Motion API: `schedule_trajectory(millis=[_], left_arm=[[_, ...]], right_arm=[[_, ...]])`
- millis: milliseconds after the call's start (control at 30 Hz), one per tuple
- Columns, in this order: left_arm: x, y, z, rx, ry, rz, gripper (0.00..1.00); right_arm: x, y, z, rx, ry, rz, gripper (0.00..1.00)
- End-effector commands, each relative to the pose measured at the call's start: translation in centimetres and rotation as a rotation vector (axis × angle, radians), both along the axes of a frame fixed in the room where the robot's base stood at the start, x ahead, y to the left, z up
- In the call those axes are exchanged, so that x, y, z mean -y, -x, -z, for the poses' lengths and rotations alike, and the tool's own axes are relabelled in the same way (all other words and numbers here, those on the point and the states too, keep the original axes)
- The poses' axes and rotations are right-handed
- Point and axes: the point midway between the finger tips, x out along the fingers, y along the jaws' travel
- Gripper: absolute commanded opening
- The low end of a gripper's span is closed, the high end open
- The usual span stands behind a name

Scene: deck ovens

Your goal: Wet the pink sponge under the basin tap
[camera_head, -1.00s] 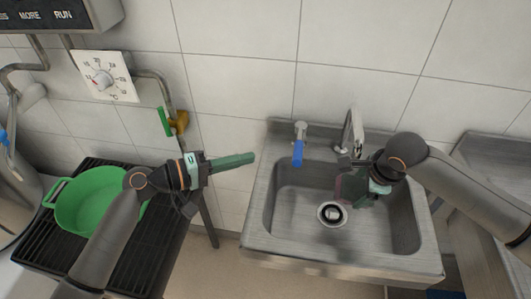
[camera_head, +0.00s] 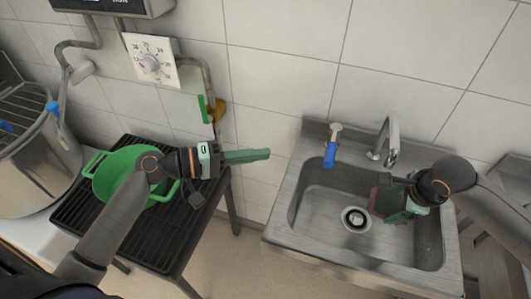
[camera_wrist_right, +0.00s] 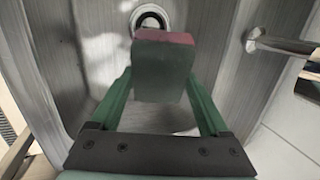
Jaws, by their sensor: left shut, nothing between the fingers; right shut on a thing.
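The pink sponge (camera_head: 377,203) is held inside the sink basin by my right gripper (camera_head: 388,200). In the right wrist view the sponge (camera_wrist_right: 163,68) has a pink upper edge and a dark greenish face. The green fingers of my right gripper (camera_wrist_right: 163,88) are shut on its two sides. The metal basin (camera_head: 285,207) has a curved tap (camera_head: 392,138) at its back edge and a blue-handled lever (camera_head: 330,155) to the left of the tap. No water stream shows. My left gripper (camera_head: 268,154) is shut and empty, left of the basin.
A green pot (camera_head: 110,180) stands on a black slatted stand (camera_head: 75,213) at the left. A dial (camera_head: 150,62) and a green-handled pipe valve (camera_head: 204,108) are on the wall. The drain (camera_head: 355,218) lies in the basin floor.

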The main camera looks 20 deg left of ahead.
Motion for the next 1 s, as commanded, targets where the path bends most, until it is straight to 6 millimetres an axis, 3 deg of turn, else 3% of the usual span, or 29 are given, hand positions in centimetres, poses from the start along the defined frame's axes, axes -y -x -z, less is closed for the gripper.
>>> schedule_trajectory(millis=[400,700,1000], left_arm=[[0.0,0.0,-2.9,0.0,0.0,0.0,0.0],[0.0,0.0,-3.9,0.0,0.0,0.0,0.0],[0.0,0.0,-3.9,0.0,0.0,0.0,0.0]], right_arm=[[2.8,2.0,-0.3,-0.001,0.0,0.001,0.35],[4.6,3.3,-0.1,0.0,0.0,0.001,0.35],[5.0,3.5,0.0,0.002,0.0,0.001,0.35]])
